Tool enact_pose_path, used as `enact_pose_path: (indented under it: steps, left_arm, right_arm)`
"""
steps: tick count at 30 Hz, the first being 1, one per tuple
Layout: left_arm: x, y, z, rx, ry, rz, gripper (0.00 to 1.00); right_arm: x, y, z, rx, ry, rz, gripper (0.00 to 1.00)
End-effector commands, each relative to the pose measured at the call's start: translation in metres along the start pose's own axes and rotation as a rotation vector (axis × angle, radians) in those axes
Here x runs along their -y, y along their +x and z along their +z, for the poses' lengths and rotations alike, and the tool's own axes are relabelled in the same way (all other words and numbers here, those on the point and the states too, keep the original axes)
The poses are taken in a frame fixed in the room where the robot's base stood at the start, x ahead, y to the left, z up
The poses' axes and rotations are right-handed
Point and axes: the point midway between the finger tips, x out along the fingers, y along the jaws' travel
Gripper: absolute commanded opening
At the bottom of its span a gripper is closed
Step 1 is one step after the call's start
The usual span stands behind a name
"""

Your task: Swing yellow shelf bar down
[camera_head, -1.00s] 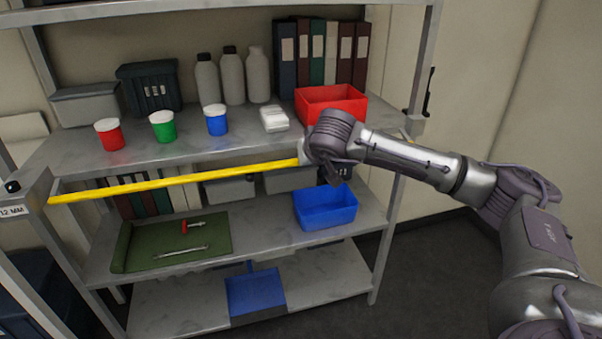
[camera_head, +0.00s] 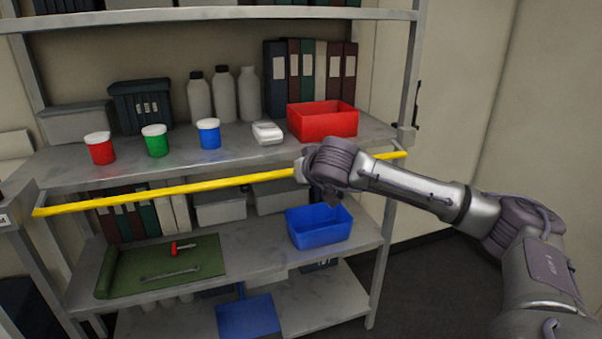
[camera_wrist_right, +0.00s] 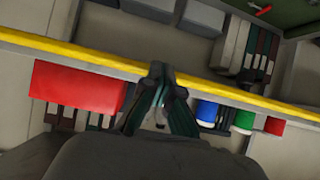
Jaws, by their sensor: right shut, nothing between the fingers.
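The yellow shelf bar (camera_head: 180,189) runs across the front of the shelf, just below the edge of the middle board. It also crosses the right wrist view (camera_wrist_right: 70,50) from upper left to right. My right gripper (camera_wrist_right: 157,72) is shut and empty, its fingertips right at the bar in the wrist view. Whether they touch it I cannot tell. In the head view my right wrist hides the gripper's fingers and a stretch of the bar right of the middle. My left gripper is not in view.
On the board behind the bar stand a red bin (camera_head: 322,120), red (camera_head: 100,149), green (camera_head: 156,141) and blue (camera_head: 209,134) lidded cups, bottles and binders. Below are a blue bin (camera_head: 318,224) and a green mat (camera_head: 200,262) with tools. Floor at the right is clear.

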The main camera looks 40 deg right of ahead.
Motion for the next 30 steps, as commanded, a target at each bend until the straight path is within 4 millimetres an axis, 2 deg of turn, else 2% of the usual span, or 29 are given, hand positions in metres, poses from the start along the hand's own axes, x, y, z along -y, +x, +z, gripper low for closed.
enact_pose_path:
  steps: [1,13,17,20,30]
  left_arm:
    - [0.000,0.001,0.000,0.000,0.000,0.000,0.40]
    - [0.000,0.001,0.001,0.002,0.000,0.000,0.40]
    - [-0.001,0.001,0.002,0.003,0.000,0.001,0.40]
    - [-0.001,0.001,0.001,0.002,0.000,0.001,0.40]
    - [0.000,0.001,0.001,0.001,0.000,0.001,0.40]
  right_arm:
    - [-0.001,0.005,0.011,0.025,-0.003,0.007,0.00]
    - [-0.002,0.005,0.011,0.026,-0.002,0.008,0.00]
    - [-0.002,-0.002,0.011,0.025,-0.002,0.007,0.00]
    - [-0.001,-0.018,0.008,0.018,-0.003,0.006,0.00]
    - [0.001,-0.094,0.001,-0.002,-0.002,0.002,0.00]
